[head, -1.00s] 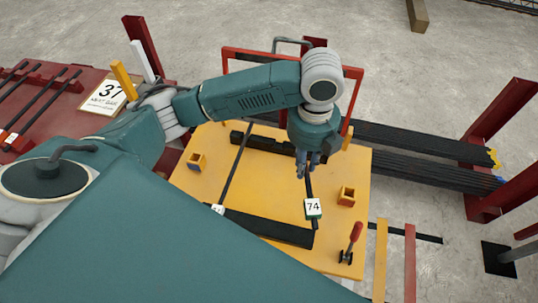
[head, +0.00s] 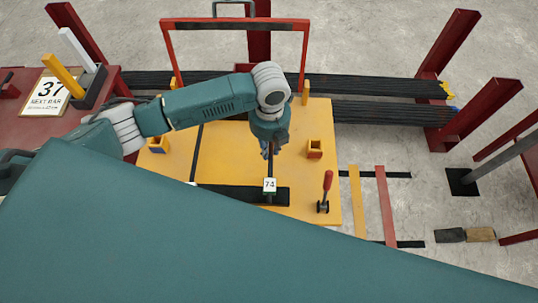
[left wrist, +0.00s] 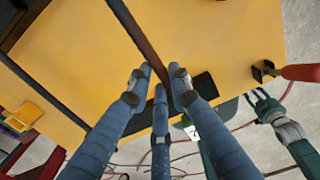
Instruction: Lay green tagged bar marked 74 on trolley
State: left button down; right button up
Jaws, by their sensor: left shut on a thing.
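The bar marked 74 (head: 269,197) is dark and thin, with a white, green-edged tag (head: 269,185). It runs lengthwise over the yellow trolley top (head: 225,155), across a black support block (head: 235,195). I cannot tell whether it rests on the block. My left gripper (head: 268,150) is shut on the bar beyond the tag. The left wrist view shows the dark bar (left wrist: 143,40) between the blue fingers (left wrist: 158,78). My right gripper (left wrist: 262,102) seems to show at the right of that view, its jaws unclear; it is out of the head view.
Another dark bar (head: 198,145) lies on the trolley's left side. Small orange blocks (head: 314,149) and a red-handled clamp (head: 325,190) stand on the top. A red frame (head: 235,24) rises behind. The "37 next bar" sign (head: 46,95) stands on the red table at left.

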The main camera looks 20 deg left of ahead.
pick_arm(q)
jog(key=shift+w+f, duration=0.1)
jog(key=shift+f, duration=2.6)
jog(key=c, duration=1.6)
grip_release()
jog(key=shift+f, duration=0.15)
jog(key=shift+r, duration=0.5)
notch_tip(320, 180, up, 11)
jog(key=shift+r, duration=0.15)
